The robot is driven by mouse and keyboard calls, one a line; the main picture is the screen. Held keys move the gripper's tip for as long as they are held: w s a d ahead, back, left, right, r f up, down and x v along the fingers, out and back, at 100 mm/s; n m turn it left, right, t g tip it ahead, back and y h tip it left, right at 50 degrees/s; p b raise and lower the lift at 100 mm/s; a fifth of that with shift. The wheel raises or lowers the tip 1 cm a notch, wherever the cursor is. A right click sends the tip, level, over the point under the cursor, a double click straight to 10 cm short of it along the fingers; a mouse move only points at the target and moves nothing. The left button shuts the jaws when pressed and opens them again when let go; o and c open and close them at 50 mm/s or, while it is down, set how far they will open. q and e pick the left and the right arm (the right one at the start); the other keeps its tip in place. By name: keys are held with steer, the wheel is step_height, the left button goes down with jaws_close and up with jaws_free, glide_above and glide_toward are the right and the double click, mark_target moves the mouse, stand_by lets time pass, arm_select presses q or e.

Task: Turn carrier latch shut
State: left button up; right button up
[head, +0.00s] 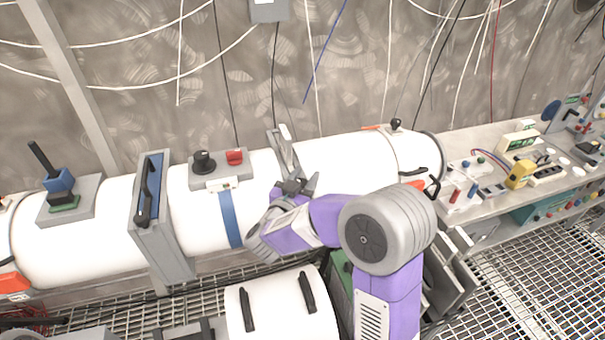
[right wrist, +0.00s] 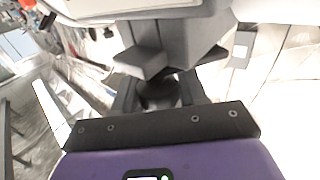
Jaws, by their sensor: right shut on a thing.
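The carrier looks like a long white horizontal cylinder (head: 345,158) with grey collars, lying along the wall. A grey upright latch-like part (head: 284,150) stands at its middle band. My right gripper (head: 294,186) is at the foot of this part, against the carrier's front side, and is shut on a dark grey piece that I take to be the carrier latch. In the right wrist view, the gripper (right wrist: 160,92) reaches a dark grey block (right wrist: 178,45); the fingers partly hide the held piece, so its exact turn is unclear. My left gripper is not in view.
A grey control box (head: 218,168) with a black knob and red switch sits on the carrier to the left. A collar with a black handle (head: 148,190) stands further left. A shorter white cylinder (head: 280,308) lies in front. A cluttered bench (head: 480,205) is at right.

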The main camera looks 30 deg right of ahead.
steer(key=m+g+h+p, duration=0.1)
steer(key=g, duration=0.1)
steer(key=m+g+h, duration=0.1)
steer(key=m+g, duration=0.1)
steer(key=m+g+h+p, duration=0.1)
steer(key=g, duration=0.1)
steer(key=shift+s+d+r+p, duration=0.1)
steer(key=shift+s+r+p, duration=0.05)
steer(key=shift+s+p, duration=0.15)
steer(key=shift+s+d+m+g+h+p, duration=0.15)
steer(key=shift+m+g+p, duration=0.25)
steer(key=shift+m+g, duration=0.5)
steer(key=shift+s+a+m+g+h+p, duration=0.15)
steer(key=shift+m+g+p, duration=0.35)
steer(key=shift+g, duration=0.7)
steer(key=shift+d, duration=0.1)
steer(key=o, duration=1)
steer(key=a, duration=0.7)
steer(key=shift+a, duration=0.25)
